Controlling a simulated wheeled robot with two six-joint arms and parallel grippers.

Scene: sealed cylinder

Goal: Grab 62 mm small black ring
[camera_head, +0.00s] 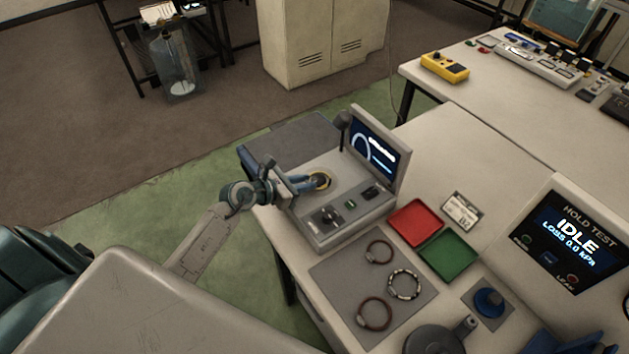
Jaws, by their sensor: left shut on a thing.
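My left gripper (314,182) reaches in from the left over the grey device (340,203) with a tilted screen. Its fingers are at a round brass-coloured seat (327,180) on the device's top. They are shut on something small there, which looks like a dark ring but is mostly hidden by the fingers. I cannot read its size. On the grey mat (330,268) lie a dark brown ring (369,252), a black-and-white ring (391,285) and another brown ring (359,313). My right gripper is not in view.
A red tray (415,222) and a green tray (448,253) stand empty right of the device. A label card (461,211), a blue knob-like part (489,302), a dark round object (433,340) and the hold-test display (570,242) crowd the right side.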

